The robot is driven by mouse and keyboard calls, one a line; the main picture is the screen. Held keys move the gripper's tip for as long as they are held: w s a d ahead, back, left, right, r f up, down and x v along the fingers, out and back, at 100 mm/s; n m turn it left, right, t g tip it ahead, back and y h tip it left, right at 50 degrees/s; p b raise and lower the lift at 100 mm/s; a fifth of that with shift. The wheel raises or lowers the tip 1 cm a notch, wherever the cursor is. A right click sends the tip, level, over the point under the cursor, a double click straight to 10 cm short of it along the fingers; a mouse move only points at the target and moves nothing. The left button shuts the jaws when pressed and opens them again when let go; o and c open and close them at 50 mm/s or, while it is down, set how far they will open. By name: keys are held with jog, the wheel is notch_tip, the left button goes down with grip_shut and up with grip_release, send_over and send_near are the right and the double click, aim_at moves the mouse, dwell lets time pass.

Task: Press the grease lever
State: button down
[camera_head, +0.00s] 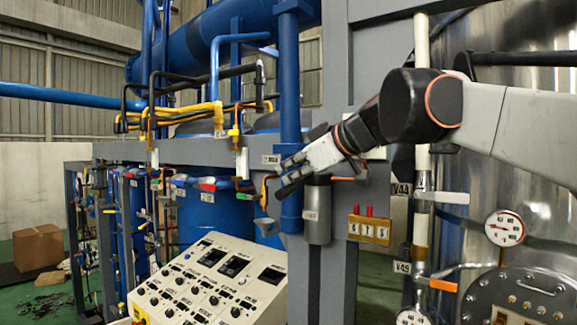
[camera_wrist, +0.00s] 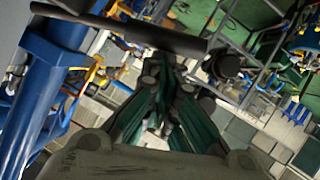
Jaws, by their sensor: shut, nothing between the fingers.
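My gripper (camera_head: 281,178) reaches in from the right, above and left of a grey cylinder (camera_head: 318,212) on the grey column. A copper-coloured pipe runs from the cylinder's top to the right. In the wrist view my gripper (camera_wrist: 166,72) has its dark green fingers drawn together with nothing between them. A long dark bar (camera_wrist: 115,30) crosses the wrist view at the fingertips; it may be the grease lever. The fingers look close to it, but I cannot tell whether they touch. In the head view the lever cannot be made out clearly near the fingers.
A sloped control panel (camera_head: 215,283) stands below left. A blue vertical pipe (camera_head: 290,90) rises just behind the gripper. An orange block with red tops (camera_head: 369,229) and a steel tank (camera_head: 540,190) with a gauge (camera_head: 504,228) are to the right. A cardboard box (camera_head: 38,247) sits far left.

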jog(key=shift+f+n+t, duration=0.3)
jog(key=shift+f, duration=0.3)
jog(key=shift+a+r, duration=0.1)
jog(key=shift+r, duration=0.35)
jog(key=r+p, duration=0.1)
jog(key=a+r+p, duration=0.1)
jog(key=r+p, duration=0.1)
jog(key=shift+s+a+r, duration=0.25)
jog(key=shift+s+r, duration=0.1)
jog(key=b+v, duration=0.1)
jog(key=v, duration=0.9)
jog(key=shift+d+f+b, duration=0.2)
jog(key=shift+f+b, duration=0.05)
jog(key=shift+b, duration=0.15)
jog(key=shift+w, duration=0.1)
dwell(2.5)
